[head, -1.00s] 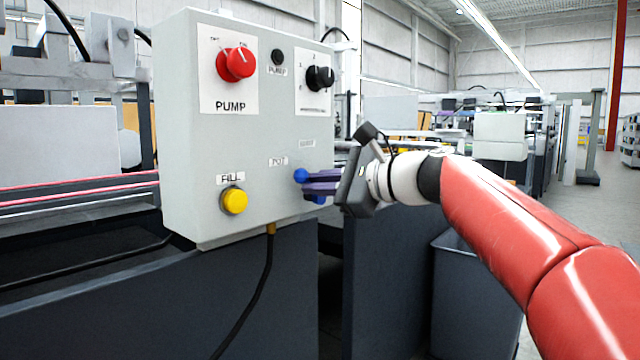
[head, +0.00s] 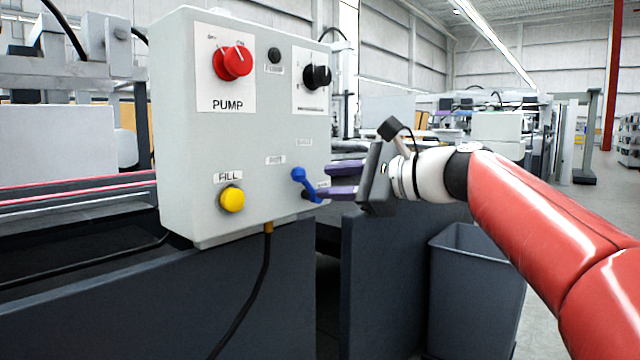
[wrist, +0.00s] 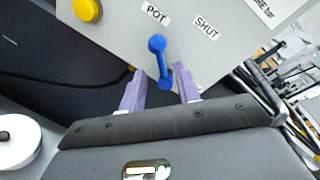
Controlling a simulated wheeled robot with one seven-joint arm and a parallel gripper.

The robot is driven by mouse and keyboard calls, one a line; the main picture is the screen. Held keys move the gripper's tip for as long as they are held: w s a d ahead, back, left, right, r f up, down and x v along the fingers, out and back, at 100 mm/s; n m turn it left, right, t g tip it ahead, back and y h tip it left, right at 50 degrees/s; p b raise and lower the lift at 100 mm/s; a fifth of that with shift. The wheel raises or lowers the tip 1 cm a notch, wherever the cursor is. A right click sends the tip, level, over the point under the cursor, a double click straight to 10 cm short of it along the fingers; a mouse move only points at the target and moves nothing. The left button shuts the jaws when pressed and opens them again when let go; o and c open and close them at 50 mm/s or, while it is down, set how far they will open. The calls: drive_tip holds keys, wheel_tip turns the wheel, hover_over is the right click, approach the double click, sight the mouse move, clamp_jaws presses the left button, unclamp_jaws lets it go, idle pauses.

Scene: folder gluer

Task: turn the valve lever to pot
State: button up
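The blue valve lever (head: 304,183) is on the lower right of the grey control box (head: 225,130). It slants from upper left to lower right, its upper-left end near the small POT label (head: 275,160). In the wrist view the lever (wrist: 159,58) has its far knob in line below the POT label (wrist: 155,13); the SHUT label (wrist: 206,28) is to the right. My gripper (head: 316,181) is open, its two purple fingers apart. In the wrist view my gripper (wrist: 158,69) has the lever's near end between its fingers, with a gap on each side.
The box also carries a yellow FILL button (head: 232,199), a red PUMP knob (head: 232,62) and a black knob (head: 317,77). A grey bin (head: 478,280) stands on the floor below my arm. A black cable (head: 262,290) hangs under the box.

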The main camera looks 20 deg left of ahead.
drive_tip(key=shift+v, duration=1.95)
